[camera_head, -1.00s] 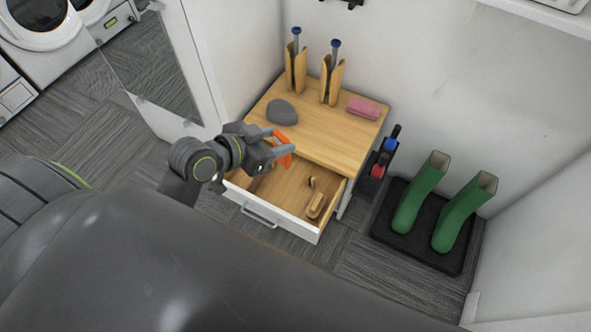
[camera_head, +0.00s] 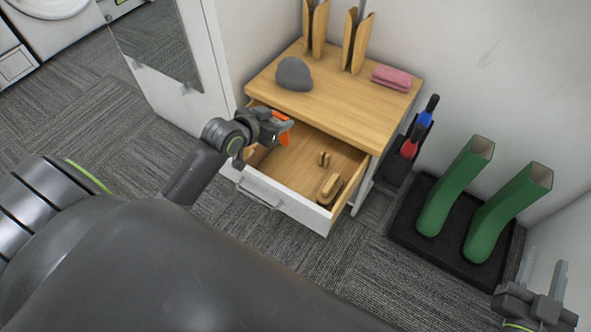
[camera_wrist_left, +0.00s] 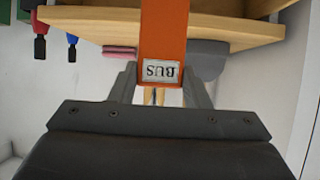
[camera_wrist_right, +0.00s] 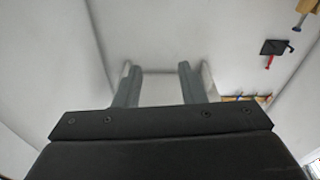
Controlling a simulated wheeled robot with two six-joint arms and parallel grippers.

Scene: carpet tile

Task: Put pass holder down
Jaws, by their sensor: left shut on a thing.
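The orange pass holder (camera_wrist_left: 163,45) with a white "BUS" label is between the fingers of my left gripper (camera_wrist_left: 158,90) in the left wrist view. In the head view my left gripper (camera_head: 280,122) is shut on the pass holder (camera_head: 284,135), above the left part of the open drawer (camera_head: 290,200). The drawer has a white front and a wooden inside with small wooden pieces in it. My right gripper (camera_head: 545,290) is at the lower right edge of the head view. Its fingers are apart and empty in the right wrist view (camera_wrist_right: 157,82).
The wooden cabinet top (camera_head: 340,100) holds a grey cap-like object (camera_head: 294,74), a folded pink cloth (camera_head: 392,78) and two wooden stands. Red and blue-handled items (camera_head: 411,141) stand beside the cabinet.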

